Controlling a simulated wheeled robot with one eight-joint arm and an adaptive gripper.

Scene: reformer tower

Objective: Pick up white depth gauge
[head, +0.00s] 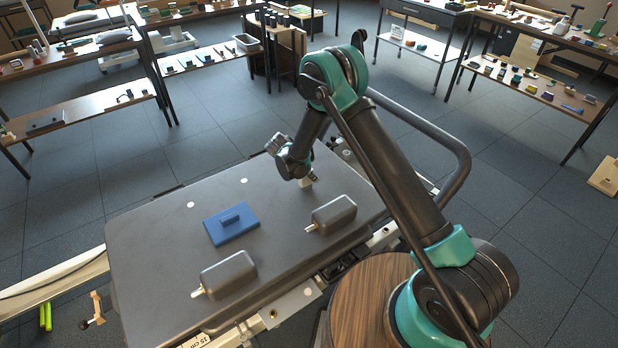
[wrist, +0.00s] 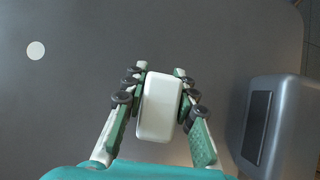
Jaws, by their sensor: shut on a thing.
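The white depth gauge (wrist: 158,106) is a small rounded white block, seen in the wrist view between the two fingers of my gripper (wrist: 155,100). The green and white fingers press on it from both sides. In the head view only a small pale part of the gauge (head: 306,184) shows beneath my gripper (head: 304,178), low over the right half of the grey padded bench. I cannot tell whether the gauge touches the bench.
The second block (wrist: 280,125) is close by in the wrist view. Cluttered tables stand behind.

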